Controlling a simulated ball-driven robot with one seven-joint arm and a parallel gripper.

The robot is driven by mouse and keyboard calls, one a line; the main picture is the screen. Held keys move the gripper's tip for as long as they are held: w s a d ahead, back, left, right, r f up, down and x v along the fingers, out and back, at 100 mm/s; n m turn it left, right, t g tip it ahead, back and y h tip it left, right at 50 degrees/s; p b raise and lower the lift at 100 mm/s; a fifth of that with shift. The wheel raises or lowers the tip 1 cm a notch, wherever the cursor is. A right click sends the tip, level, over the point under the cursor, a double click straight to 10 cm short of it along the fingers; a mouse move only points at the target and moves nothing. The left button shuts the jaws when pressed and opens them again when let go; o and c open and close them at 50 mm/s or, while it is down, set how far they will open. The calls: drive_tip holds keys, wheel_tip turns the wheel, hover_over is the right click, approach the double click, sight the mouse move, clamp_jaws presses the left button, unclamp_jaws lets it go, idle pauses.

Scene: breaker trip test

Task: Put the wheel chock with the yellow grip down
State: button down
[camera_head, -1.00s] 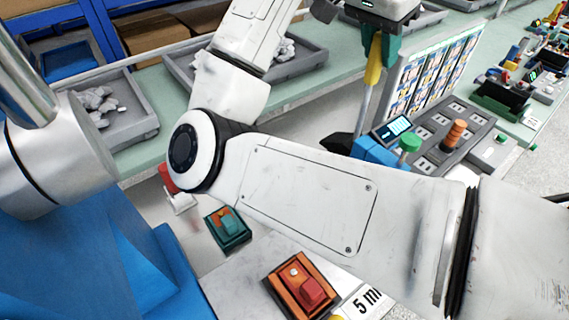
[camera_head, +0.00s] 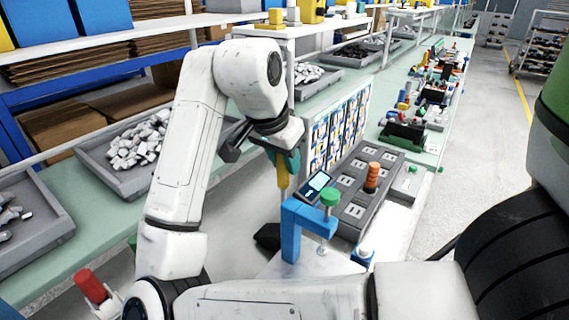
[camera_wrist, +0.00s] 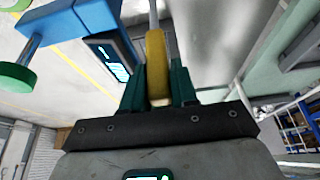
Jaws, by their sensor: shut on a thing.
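The wheel chock has a yellow grip (camera_head: 283,174) on a thin rod and a black wedge (camera_head: 267,237) at its lower end. My gripper (camera_head: 289,162) is shut on the yellow grip, with the chock hanging below it, left of the blue clamp in the head view. In the wrist view the yellow grip (camera_wrist: 156,66) sits between the two teal fingers (camera_wrist: 157,88), with the pale rod running on beyond it. The wedge lies outside the wrist view. I cannot tell whether the wedge touches the surface under it.
A blue clamp (camera_head: 291,232) with a green knob (camera_head: 331,196) stands close to the chock's right. Beside it are a small lit display (camera_head: 315,184) and a grey socket panel (camera_head: 352,202). Trays of metal parts (camera_head: 110,180) line the bench behind. A red-capped item (camera_head: 90,286) is front left.

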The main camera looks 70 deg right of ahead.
drive_tip(key=shift+f, duration=0.5)
drive_tip(key=c, duration=1.3)
unclamp_jaws()
drive_tip(key=shift+f, duration=0.1)
drive_tip(key=shift+c, duration=0.2)
drive_tip(key=o, duration=0.5)
drive_tip(key=shift+c, duration=0.2)
